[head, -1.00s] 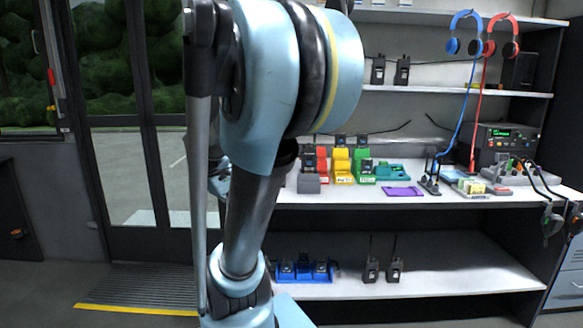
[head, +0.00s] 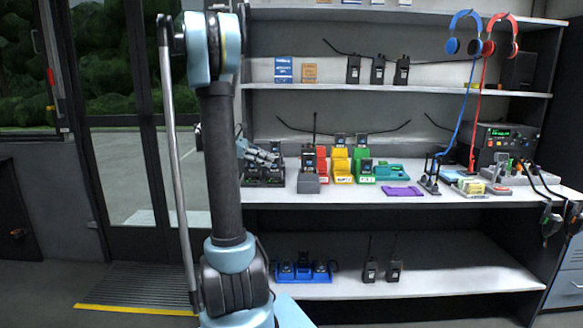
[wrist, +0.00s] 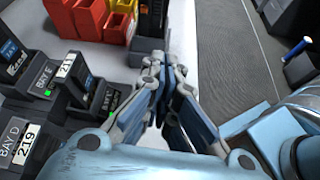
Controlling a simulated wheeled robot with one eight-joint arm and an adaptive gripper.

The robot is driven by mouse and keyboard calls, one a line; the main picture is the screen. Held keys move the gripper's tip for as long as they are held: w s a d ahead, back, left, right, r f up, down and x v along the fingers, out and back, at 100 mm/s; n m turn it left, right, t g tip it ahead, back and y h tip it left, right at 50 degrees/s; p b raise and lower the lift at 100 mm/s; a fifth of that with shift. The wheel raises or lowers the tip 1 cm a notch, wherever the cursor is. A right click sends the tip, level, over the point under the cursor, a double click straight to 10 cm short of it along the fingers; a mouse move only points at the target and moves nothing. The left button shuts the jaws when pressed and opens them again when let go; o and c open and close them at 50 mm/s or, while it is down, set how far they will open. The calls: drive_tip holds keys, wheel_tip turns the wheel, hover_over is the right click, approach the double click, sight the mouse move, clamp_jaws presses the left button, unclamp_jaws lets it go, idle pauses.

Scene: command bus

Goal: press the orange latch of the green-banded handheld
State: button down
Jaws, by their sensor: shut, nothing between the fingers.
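My gripper (head: 262,154) is shut and empty, above the black charger bays (head: 262,180) at the left end of the worktop. In the wrist view my gripper (wrist: 163,85) points toward the worktop with its fingers together. Handhelds sit in the black bays: one labelled 219 in BAY D (wrist: 22,143), and one labelled 211 (wrist: 70,63) by BAY E. The fingers are to the right of both and appear apart from them. I cannot make out a green band or an orange latch on any handheld.
A grey charger holding a black radio (wrist: 150,20) stands just beyond the fingers. A purple sheet (head: 402,191) lies farther right. A blue charger (head: 304,271) sits on the lower shelf.

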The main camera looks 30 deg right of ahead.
drive_tip(key=shift+w+d+n+g+h, duration=0.35)
drive_tip(key=shift+w+d+g, duration=0.45)
drive_tip(key=shift+w+d, duration=0.55)
drive_tip(key=x, duration=1)
wheel_tip(320, 180, up, 2)
drive_tip(key=shift+r, duration=0.1)
drive_tip(key=shift+w+a, duration=0.1)
drive_tip(key=v, duration=0.9)
drive_tip(key=shift+w+a+r, duration=0.15)
drive_tip(key=shift+a, duration=0.2)
